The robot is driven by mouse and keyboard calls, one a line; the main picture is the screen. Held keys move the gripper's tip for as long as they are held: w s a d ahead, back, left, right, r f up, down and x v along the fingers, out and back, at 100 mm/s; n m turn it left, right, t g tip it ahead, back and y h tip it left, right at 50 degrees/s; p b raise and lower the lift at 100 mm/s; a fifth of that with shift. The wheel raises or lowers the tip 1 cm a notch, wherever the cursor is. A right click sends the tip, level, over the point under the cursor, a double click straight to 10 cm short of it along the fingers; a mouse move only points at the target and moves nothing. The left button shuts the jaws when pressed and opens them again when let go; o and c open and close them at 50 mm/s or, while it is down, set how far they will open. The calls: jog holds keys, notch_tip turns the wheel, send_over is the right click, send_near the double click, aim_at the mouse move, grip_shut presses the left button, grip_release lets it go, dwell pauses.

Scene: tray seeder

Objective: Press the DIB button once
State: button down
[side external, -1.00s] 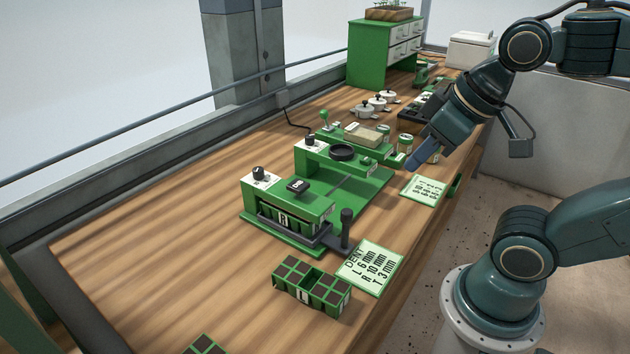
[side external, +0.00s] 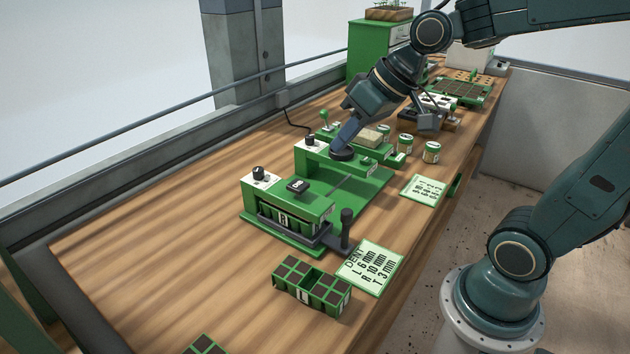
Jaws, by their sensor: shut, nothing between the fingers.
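The DIB button (side external: 298,186) is a black rectangular cap with small white lettering, too small to read surely. It sits on top of the front green machine (side external: 318,208), beside a black knob (side external: 258,173). My gripper (side external: 337,148) is shut and empty, pointing down and left. Its tips are at or just above the round black dish (side external: 343,155) on the rear green unit, behind and to the right of the button. I cannot tell whether they touch the dish. Nothing covers the button.
A black upright handle (side external: 347,225) stands at the front machine's right. A green tray of dark cells (side external: 312,290) and a card with dent values (side external: 369,267) lie in front. Jars (side external: 431,152) stand at the right. The table's left side is clear.

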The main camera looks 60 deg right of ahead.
aim_at(304, 184)
jog(key=w+d+f+m+t+y, duration=0.1)
jog(key=w+d+f+y, duration=0.1)
jog(key=w, duration=0.8)
jog(key=shift+w+m+y, duration=0.2)
jog(key=shift+m+y, duration=0.1)
jog(key=shift+y, duration=0.3)
jog(key=shift+f, duration=0.2)
jog(key=shift+f, duration=4.2)
